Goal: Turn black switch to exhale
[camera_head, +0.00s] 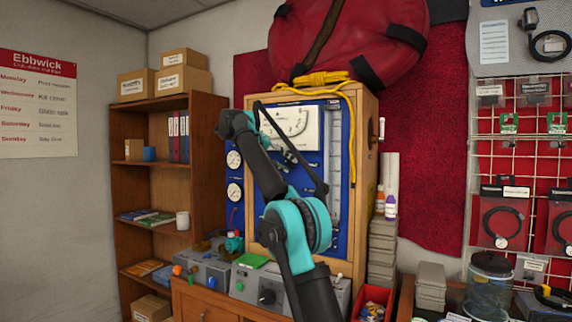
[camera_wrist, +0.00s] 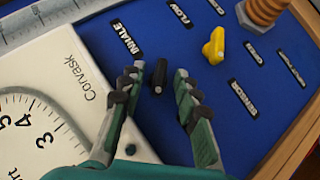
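The black switch (camera_wrist: 159,76) is a small knob on the blue panel (camera_wrist: 258,140) in the wrist view. A white-on-black label reading INHALE (camera_wrist: 127,38) is beside it, up and to the left. My gripper (camera_wrist: 160,71) is open, its two green fingers with dark pads on either side of the switch. A gap shows on both sides, so the fingers appear apart from it. I cannot make out an EXHALE label. In the head view my arm reaches to the blue panel (camera_head: 318,182) in its wooden cabinet (camera_head: 365,120) and hides the switch.
A yellow switch (camera_wrist: 214,45) and a copper-coloured coil fitting (camera_wrist: 262,12) sit to the right. A white Corvask gauge (camera_wrist: 75,75) stands on the left. A yellow rope (camera_head: 351,130) hangs down the cabinet. Grey boxes with knobs (camera_head: 262,283) stand below.

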